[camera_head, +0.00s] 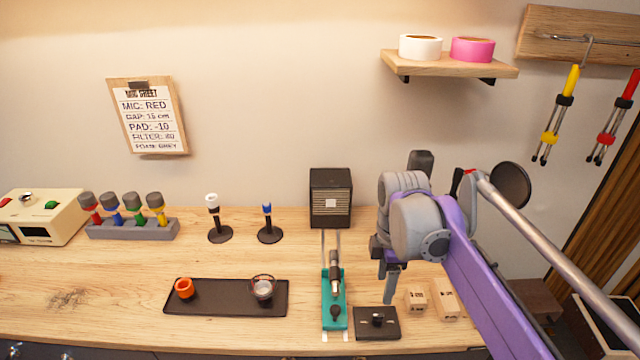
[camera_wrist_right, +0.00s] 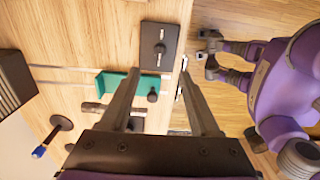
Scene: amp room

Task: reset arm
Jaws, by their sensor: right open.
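My right arm comes in from the right in the head view. The teal stand (camera_wrist_right: 115,83) with a microphone lies below and beside the fingers.
On the bench (camera_head: 90,290) are a dark tray (camera_head: 225,310) with an orange cup, a grey rack (camera_head: 130,230) of coloured microphones, two small stands and a black speaker box (camera_head: 331,195). A wall shelf (camera_head: 450,66) holds tape rolls.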

